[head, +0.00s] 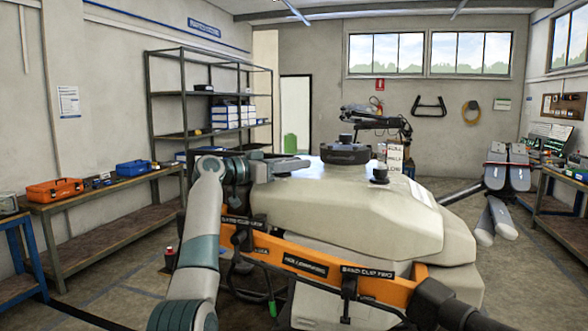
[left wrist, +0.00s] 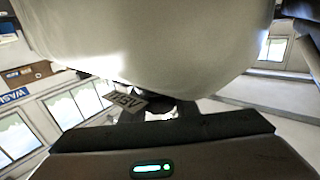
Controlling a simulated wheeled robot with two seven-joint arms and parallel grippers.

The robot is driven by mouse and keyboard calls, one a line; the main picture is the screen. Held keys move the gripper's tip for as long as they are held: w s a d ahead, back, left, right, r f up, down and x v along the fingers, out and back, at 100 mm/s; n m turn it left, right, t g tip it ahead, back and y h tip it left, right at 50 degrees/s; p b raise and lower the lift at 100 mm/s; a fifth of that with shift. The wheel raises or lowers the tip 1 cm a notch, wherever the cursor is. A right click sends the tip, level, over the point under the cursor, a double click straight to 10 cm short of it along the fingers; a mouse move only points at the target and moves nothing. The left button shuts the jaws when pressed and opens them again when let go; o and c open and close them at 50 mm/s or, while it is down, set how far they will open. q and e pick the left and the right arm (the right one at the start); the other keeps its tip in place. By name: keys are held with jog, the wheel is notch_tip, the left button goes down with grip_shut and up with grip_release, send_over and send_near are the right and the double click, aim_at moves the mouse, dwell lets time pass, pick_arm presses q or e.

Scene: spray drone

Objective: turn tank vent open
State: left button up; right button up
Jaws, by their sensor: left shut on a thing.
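The spray drone's big cream tank (head: 355,212) fills the middle of the head view, with a dark cap (head: 345,152) on top and a small black knob (head: 380,175) right of it. My left arm rises from the bottom left, and my left gripper (head: 262,168) is at the tank's left end. In the left wrist view, the tank (left wrist: 150,40) hangs over the picture and my left gripper (left wrist: 148,110) is shut on a small dark part, which I take for the tank vent (left wrist: 160,106). A small label (left wrist: 125,102) beside it is not readable. The fingers hide much of the part.
An orange frame (head: 300,262) with black clips runs below the tank. Folded drone arms (head: 508,170) stick out at right. A bench (head: 100,195) with an orange toolbox (head: 54,190) stands at left, before a metal shelf (head: 185,95).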

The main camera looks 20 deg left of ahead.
dwell(0.3)
pick_arm(q)
jog(key=o, duration=1.1)
jog(key=shift+c, duration=0.2)
pick_arm(e)
jog(key=shift+f, duration=0.1)
pick_arm(q)
jog(key=shift+s+a+f+b, duration=0.1)
jog(key=shift+s+a+b, duration=0.2)
jog(key=shift+s+a, duration=0.1)
jog(key=b+v, duration=0.2)
jog(key=v, duration=0.3)
jog(key=shift+a+f, duration=0.1)
jog(key=shift+f, duration=0.05)
jog(key=b+v, duration=0.4)
jog(key=v, duration=0.7)
jog(key=shift+r, duration=0.25)
pick_arm(e)
jog(key=w+a+f+t+y, duration=0.1)
jog(key=w+a+t, duration=0.3)
jog(key=w, duration=1)
jog(key=shift+w+a+f, duration=0.15)
jog(key=shift+w+a, duration=0.1)
jog(key=shift+a, duration=0.65)
pick_arm(q)
jog(key=shift+s, duration=0.1)
